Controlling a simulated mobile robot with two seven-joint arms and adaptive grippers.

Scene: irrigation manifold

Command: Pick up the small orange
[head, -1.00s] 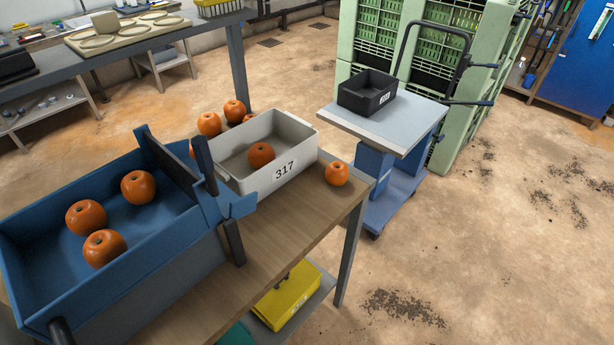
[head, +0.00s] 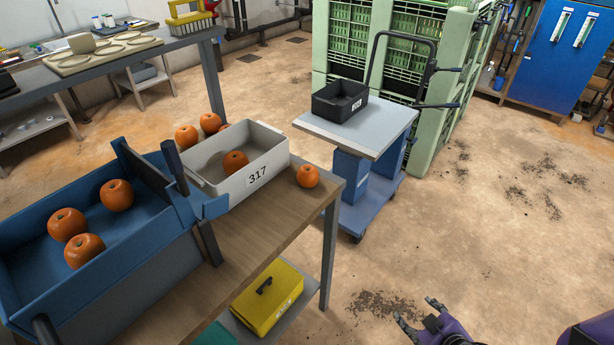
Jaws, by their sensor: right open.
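Several oranges are in view, looking much alike in size, so I cannot tell surely which is the small one. One orange (head: 307,176) sits alone on the wooden table at the right of the grey crate. Another orange (head: 235,162) lies inside the grey crate (head: 257,177) marked 317. Other oranges (head: 116,195) lie in the blue sloped bin (head: 130,236), and some (head: 187,136) are behind the crate. My right gripper (head: 417,311) is at the bottom right, open and empty, over the floor and well apart from the oranges. My left gripper is not in view.
The wooden table (head: 232,243) has bare room in front of the crate. A yellow box (head: 268,298) is on its lower shelf. A cart (head: 362,130) with a black box (head: 340,100) stands behind, beside green crates (head: 405,60). The floor at right is open.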

